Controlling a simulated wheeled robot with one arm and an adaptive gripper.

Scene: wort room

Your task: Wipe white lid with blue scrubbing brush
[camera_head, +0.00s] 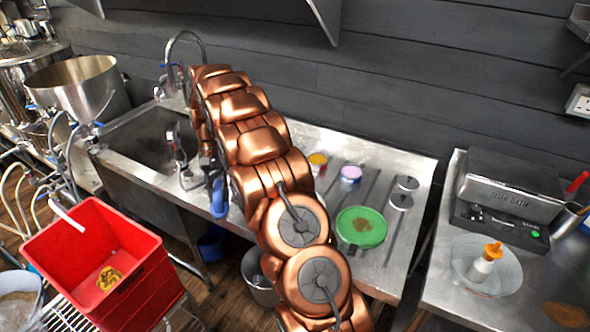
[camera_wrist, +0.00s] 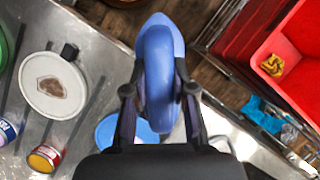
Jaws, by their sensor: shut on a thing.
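The white lid (camera_wrist: 38,98), round with a brown stain in its middle, lies on the steel surface at the left of the wrist view. A black part (camera_wrist: 69,51) shows at its edge. I cannot make the lid out in the head view, where my arm covers part of the counter. My gripper (camera_wrist: 159,90) is shut on the blue scrubbing brush (camera_wrist: 157,60) and holds it to the right of the lid, apart from it. In the head view the brush (camera_head: 218,197) shows beside my arm, near the sink's front edge; my gripper is mostly hidden there.
A green lid (camera_head: 348,238) with a brown stain and several small cans (camera_head: 351,174) are on the drainboard (camera_head: 402,247). A tap (camera_head: 186,35) rises behind my arm.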

